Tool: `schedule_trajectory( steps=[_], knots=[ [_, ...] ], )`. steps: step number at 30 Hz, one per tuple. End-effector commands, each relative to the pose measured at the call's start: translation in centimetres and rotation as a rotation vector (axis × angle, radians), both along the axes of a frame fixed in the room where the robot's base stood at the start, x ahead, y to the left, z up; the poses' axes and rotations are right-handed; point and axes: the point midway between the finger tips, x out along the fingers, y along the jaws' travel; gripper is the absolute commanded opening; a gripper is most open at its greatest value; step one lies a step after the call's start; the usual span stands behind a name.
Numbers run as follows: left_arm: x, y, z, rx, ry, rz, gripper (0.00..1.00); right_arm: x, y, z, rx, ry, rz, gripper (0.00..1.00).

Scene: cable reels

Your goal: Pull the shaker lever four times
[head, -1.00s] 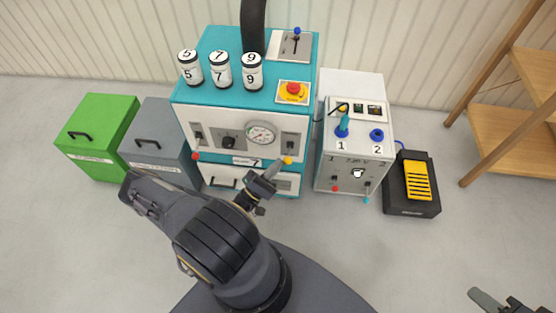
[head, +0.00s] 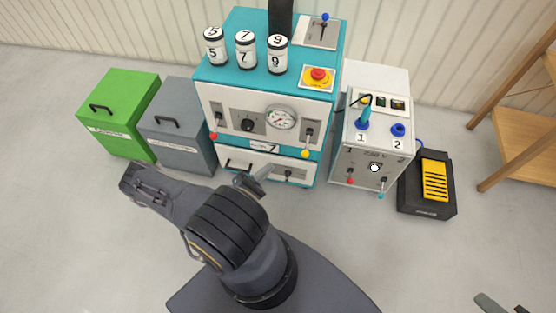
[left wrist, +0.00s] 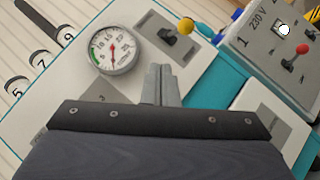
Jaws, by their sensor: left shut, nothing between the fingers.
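The teal and white machine (head: 232,105) has a yellow-knobbed lever (head: 305,153) at its front right and a red-knobbed lever (head: 213,135) at its front left. A blue-knobbed lever (head: 325,17) stands on its top. I cannot read which is named the shaker. My left gripper (head: 262,172) is shut and empty, left of and below the yellow knob and apart from it. In the left wrist view the shut fingers (left wrist: 158,85) point between the gauge (left wrist: 115,51) and the yellow knob (left wrist: 186,26). My right gripper (head: 490,303) is cut off at the bottom right.
A grey box (head: 352,178) with red and cyan levers stands to the machine's right. A black pedal unit with a yellow plate (head: 434,180) lies beyond it. Green (head: 116,140) and grey (head: 180,147) bins stand left. A wooden shelf (head: 520,140) is far right.

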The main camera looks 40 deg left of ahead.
Motion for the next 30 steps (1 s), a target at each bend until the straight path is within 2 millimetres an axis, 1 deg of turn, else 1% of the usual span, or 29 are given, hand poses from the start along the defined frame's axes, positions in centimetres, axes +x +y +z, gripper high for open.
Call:
schedule_trajectory(
  steps=[1, 3, 7, 30],
  knots=[
    [-0.6, 0.2, -0.4, 0.001, -0.001, 0.002, 0.0, 0.0, 0.0, -0.1, 0.0, 0.0, 0.0, 0.36],
    [-1.2, 0.2, -0.7, 0.002, 0.0, 0.002, 0.0, 0.0, 0.0, -0.1, 0.0, 0.0, 0.0, 0.36],
    [-1.8, 0.3, -0.9, 0.001, -0.001, 0.001, 0.0, 0.0, 0.0, -0.2, 0.0, 0.0, 0.0, 0.36],
    [-1.8, 0.3, -0.9, 0.001, -0.001, 0.001, 0.0, 0.0, 0.0, -0.2, 0.0, 0.0, 0.0, 0.36]
  ],
)
